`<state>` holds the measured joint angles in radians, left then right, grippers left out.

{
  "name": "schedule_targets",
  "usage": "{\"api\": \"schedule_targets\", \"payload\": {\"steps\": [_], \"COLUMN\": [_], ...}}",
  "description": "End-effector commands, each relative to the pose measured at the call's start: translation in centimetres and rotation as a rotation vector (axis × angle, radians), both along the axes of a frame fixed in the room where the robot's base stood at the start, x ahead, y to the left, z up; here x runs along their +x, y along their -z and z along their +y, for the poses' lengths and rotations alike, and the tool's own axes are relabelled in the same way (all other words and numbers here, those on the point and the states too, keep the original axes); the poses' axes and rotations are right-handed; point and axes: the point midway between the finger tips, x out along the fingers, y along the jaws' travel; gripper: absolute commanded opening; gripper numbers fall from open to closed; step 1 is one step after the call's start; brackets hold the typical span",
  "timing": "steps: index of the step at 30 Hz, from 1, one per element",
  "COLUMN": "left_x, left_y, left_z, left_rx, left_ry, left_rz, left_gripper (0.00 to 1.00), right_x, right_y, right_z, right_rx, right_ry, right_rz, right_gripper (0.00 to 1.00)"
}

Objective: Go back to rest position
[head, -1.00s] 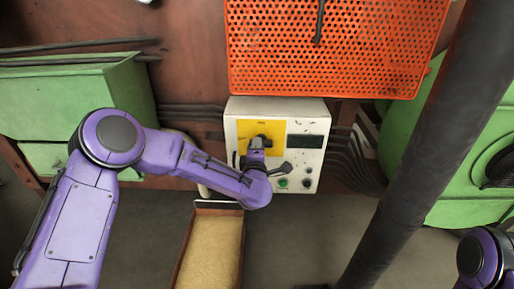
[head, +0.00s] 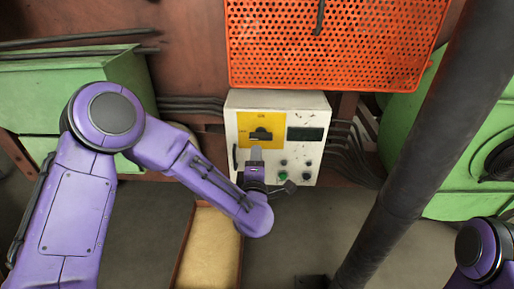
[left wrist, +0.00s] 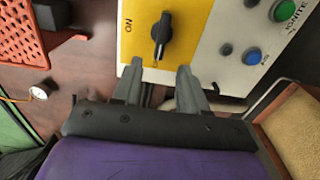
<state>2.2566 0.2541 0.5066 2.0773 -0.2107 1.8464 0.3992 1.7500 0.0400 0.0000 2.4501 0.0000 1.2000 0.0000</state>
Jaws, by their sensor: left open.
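My left gripper (head: 256,154) is in front of the lower part of the white control box (head: 307,102), just below its yellow plate (head: 247,123). In the left wrist view its two fingers (left wrist: 158,82) are apart with nothing between them. A black rotary knob (head: 261,133) sits on the yellow plate; it also shows in the left wrist view (left wrist: 161,35), just beyond the fingertips and apart from them. Of my right arm only a purple joint shows at the lower right of the head view; its gripper is out of view.
An orange perforated panel (head: 335,45) hangs above the box. A dark pipe (head: 425,145) slants down on the right. A tray of tan grain-like material (head: 208,250) lies below the gripper. Green and blue buttons (left wrist: 254,55) are on the box. Green housings stand at both sides.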

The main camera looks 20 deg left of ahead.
Motion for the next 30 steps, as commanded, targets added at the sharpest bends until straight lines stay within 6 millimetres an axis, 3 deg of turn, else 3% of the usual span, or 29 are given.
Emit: {"api": "schedule_targets", "payload": {"steps": [15,18,20,23,24,27,30], "left_x": [-0.7,-0.8,-2.2,-6.2,-8.3,-14.3,-20.2], "left_y": [0.0,1.1,4.5,12.1,15.1,21.4,25.7], "left_z": [-0.2,-1.2,-1.2,0.0,0.8,3.0,5.4], "left_rx": [0.005,0.108,0.255,0.459,0.529,0.667,0.759], "left_ry": [-0.001,0.061,0.136,0.25,0.297,0.405,0.496], "left_rz": [0.001,0.076,0.212,0.464,0.566,0.803,1.001], "left_gripper": [0.43,0.43,0.43,0.43,0.43,0.43,0.43], "right_x": [0.0,0.0,0.0,0.0,0.0,0.0,0.0], "right_y": [0.0,0.0,0.0,0.0,0.0,0.0,0.0], "right_z": [0.0,0.0,0.0,0.0,0.0,0.0,0.0], "right_rx": [0.0,0.0,0.0,0.0,0.0,0.0,0.0], "right_ry": [0.0,0.0,0.0,0.0,0.0,0.0,0.0], "right_rz": [0.0,0.0,0.0,0.0,0.0,0.0,0.0], "right_gripper": [0.43,0.43,0.43,0.43,0.43,0.43,0.43]}}
